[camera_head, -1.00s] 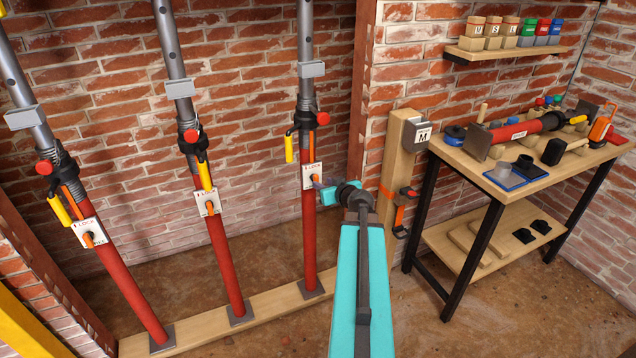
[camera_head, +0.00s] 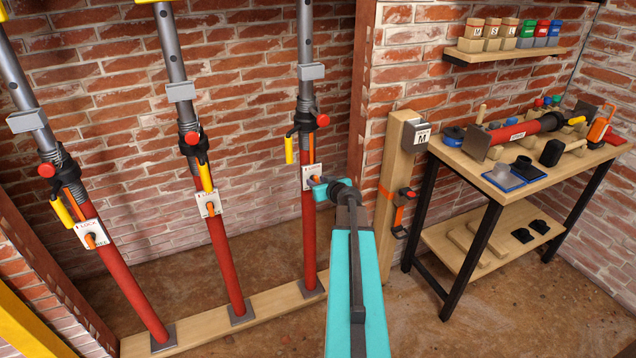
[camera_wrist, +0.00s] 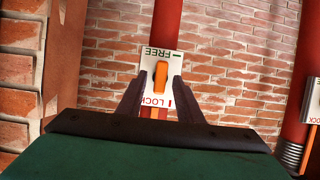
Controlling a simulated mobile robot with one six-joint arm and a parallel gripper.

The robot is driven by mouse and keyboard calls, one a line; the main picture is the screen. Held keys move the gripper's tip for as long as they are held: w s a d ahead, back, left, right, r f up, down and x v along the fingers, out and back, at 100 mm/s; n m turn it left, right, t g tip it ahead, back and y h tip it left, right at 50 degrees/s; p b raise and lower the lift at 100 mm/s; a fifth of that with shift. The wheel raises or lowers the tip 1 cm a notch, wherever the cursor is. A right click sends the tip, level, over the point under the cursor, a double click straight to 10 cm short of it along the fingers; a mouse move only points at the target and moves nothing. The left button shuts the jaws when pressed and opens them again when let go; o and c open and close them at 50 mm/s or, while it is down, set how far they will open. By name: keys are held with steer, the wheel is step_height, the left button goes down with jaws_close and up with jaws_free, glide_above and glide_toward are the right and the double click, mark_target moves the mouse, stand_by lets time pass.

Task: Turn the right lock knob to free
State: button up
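The right lock knob (camera_head: 315,181) is orange and sits on a white label plate (camera_head: 308,170) on the right red prop (camera_head: 309,240). In the wrist view, the knob (camera_wrist: 161,78) stands upright in the picture between the FREE marking above and the LOCK marking below. My gripper (camera_head: 322,188) is at the plate, coming from the right. In the wrist view, my gripper's dark fingers (camera_wrist: 160,88) are apart, one on each side of the knob, with gaps visible beside it. The fingertips are partly hidden in the head view.
Two more red props, the middle (camera_head: 224,260) and the left (camera_head: 125,280), stand to the left with their own plates and knobs. A wooden post (camera_head: 398,170) with a grey box stands just right of my arm. A workbench (camera_head: 450,156) is farther right.

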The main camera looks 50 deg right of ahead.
jaws_close()
steer(key=shift+d+f+m+b, duration=0.15)
steer(key=shift+m+b, duration=0.25)
steer(key=shift+b, duration=0.55)
steer(key=m+y+b, duration=0.1)
steer(key=b, duration=0.2)
steer(key=shift+s+d+f, duration=0.1)
steer(key=shift+f, duration=0.1)
steer(key=shift+s+d+f+m+t+y+b, duration=0.15)
steer(key=shift+m+t+y+b, duration=0.65)
steer(key=shift+m+b, duration=1.3)
steer(key=shift+w+d+f+m+t+y+b, duration=0.1)
steer(key=shift+m+t+y+b, duration=0.7)
steer(key=shift+m+b, duration=1.25)
steer(key=shift+s+d+f+m+t+y+b, duration=0.15)
steer(key=shift+m+t+y+b, duration=0.25)
steer(key=shift+m+t+b, duration=1.2)
steer(key=shift+a+g+b, duration=0.1)
steer(key=shift+g+b, duration=0.4)
steer(key=shift+b, duration=0.35)
